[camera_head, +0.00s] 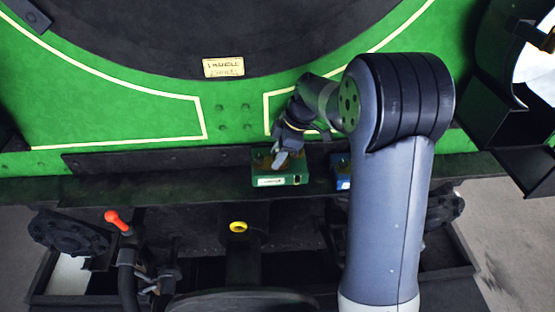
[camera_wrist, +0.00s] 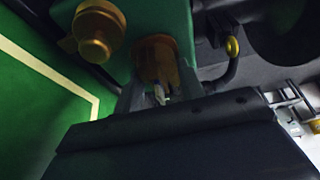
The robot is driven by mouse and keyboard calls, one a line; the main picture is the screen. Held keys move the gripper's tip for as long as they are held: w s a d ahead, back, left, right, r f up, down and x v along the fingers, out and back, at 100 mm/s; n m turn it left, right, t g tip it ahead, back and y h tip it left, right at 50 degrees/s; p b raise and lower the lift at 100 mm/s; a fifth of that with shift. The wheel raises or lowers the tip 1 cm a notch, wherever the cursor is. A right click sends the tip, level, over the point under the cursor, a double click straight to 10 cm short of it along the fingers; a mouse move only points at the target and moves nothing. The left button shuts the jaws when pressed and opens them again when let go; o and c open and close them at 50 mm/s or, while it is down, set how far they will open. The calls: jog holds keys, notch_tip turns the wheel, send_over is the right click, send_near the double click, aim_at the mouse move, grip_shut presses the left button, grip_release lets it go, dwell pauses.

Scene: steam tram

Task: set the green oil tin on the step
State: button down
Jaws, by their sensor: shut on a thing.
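The green oil tin (camera_head: 266,177) has a pale label on its front and is upright in the head view, at the dark step (camera_head: 150,186) below the green tram front. I cannot tell whether its base touches the step. My gripper (camera_head: 283,160) is above the tin and shut on its top. In the wrist view, the green tin (camera_wrist: 178,18) fills the upper middle, with my gripper's fingers (camera_wrist: 158,92) on either side of a brass fitting. A second brass cap (camera_wrist: 97,30) stands on the tin to the left. The arm hides part of the step.
A blue tin (camera_head: 341,171) stands just right of the green one, partly behind my arm. A dark ledge (camera_head: 110,160) runs behind the step. Below are a red-knobbed lever (camera_head: 117,221) and a yellow ring (camera_head: 238,227). The step's left part is clear.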

notch_tip(320, 180, down, 3)
jog(key=shift+p, duration=0.45)
jog(key=shift+w+f+p, duration=0.15)
jog(key=shift+f+p, duration=0.2)
jog(key=shift+f, duration=0.2)
jog(key=shift+f+b, duration=0.25)
jog(key=shift+b, duration=0.1)
jog(key=c, duration=0.9)
grip_release()
jog(key=shift+r, duration=0.1)
